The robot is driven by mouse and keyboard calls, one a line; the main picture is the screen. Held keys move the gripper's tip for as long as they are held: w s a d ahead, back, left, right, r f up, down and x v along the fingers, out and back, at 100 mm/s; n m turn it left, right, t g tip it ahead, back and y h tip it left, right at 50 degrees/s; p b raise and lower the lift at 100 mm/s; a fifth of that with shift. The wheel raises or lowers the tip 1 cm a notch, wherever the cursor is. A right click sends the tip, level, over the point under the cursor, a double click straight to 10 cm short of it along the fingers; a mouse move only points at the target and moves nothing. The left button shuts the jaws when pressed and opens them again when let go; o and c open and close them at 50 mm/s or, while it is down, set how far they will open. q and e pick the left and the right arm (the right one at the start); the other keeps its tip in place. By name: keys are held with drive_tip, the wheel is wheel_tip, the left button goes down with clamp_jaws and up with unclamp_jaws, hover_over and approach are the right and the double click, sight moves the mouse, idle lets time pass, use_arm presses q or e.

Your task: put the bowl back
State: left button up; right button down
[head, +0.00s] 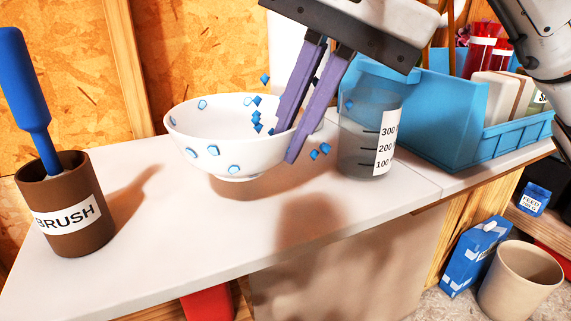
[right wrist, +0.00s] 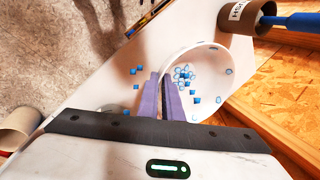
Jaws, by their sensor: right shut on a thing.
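The white bowl (head: 205,160) with blue marks shows upright or nearly so over the white counter, left of middle in the head view. I cannot tell whether its base touches the counter. My right gripper (head: 287,146) is shut on its right rim, one purple finger inside and one outside. In the right wrist view the bowl (right wrist: 213,105) lies just right of the gripper (right wrist: 161,76). Small blue pieces (head: 257,116) show at the bowl, and a few (head: 320,151) show outside it to the right; whether these rest or hang in the air is unclear. My left gripper is out of view.
A brown cup labelled BRUSH (head: 62,232) holds a blue-handled brush (head: 27,90) at left. A clear measuring jug (head: 357,150) stands close right of the gripper. A blue bin (head: 440,120) is behind it. The counter's front middle is clear. A beige bucket (head: 520,285) stands below.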

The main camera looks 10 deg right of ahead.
drive_tip(key=shift+w+f, duration=0.1)
drive_tip(key=shift+f, duration=2.1)
drive_tip(key=c, duration=1.9)
unclamp_jaws()
drive_tip(key=v, duration=1.2)
drive_tip(key=shift+r, duration=0.15)
